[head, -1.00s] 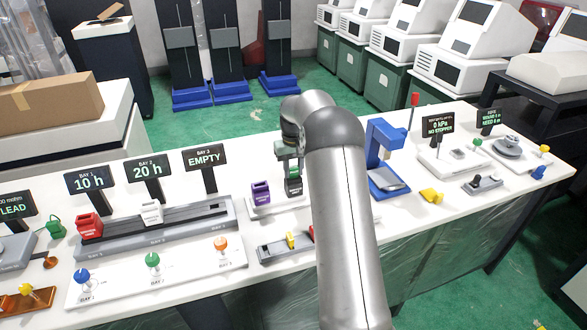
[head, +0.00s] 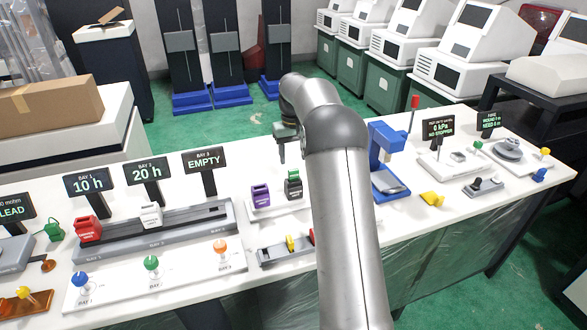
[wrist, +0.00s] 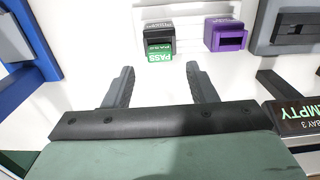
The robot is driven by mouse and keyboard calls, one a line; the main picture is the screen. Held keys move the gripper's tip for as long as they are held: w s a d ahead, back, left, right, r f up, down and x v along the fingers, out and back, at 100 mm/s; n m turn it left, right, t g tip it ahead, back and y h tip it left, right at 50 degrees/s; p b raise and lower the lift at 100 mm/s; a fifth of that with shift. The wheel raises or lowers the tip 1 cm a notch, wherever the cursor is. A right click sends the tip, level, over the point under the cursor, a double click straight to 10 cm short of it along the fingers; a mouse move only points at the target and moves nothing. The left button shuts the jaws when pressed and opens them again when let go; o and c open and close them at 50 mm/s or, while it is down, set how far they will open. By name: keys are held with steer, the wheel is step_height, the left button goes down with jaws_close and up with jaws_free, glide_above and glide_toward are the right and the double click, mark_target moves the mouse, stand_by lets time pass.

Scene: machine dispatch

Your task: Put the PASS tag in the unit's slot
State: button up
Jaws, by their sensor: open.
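A dark block with a green face marked PASS (wrist: 159,57) stands on a white pad beside a purple block (wrist: 228,35) in the wrist view. The dark green block also shows in the head view (head: 293,187), right of the purple block (head: 260,196). My gripper (wrist: 158,72) is open and empty. Its two fingers point toward the PASS-marked block, apart from it. In the head view my gripper (head: 281,153) is above and behind the block, partly hidden by my arm. I cannot make out a separate tag or which slot is the unit's.
A grey rack (head: 170,236) holds a red block (head: 88,229) and a white block (head: 151,215); bay 3 reads EMPTY. A blue press (head: 384,140) stands right of my arm. A small grey tray (head: 272,255) with a yellow piece lies in front.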

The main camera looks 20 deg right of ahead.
mark_target(294, 170)
step_height(294, 170, up, 5)
steer(key=s+a+r, duration=0.4)
steer(key=s+a, duration=0.8)
steer(key=s, duration=0.2)
steer(key=s+a+f, duration=0.2)
steer(key=s+f, duration=0.1)
steer(key=s, duration=0.5)
steer(key=s+a+f+n, duration=0.1)
steer(key=s+a+f, duration=0.1)
steer(key=s, duration=0.7)
steer(key=s+a+f, duration=0.3)
steer(key=s, duration=0.5)
steer(key=shift+s+f+t, duration=0.3)
steer(key=shift+s+f, duration=0.05)
steer(key=shift+a, duration=0.1)
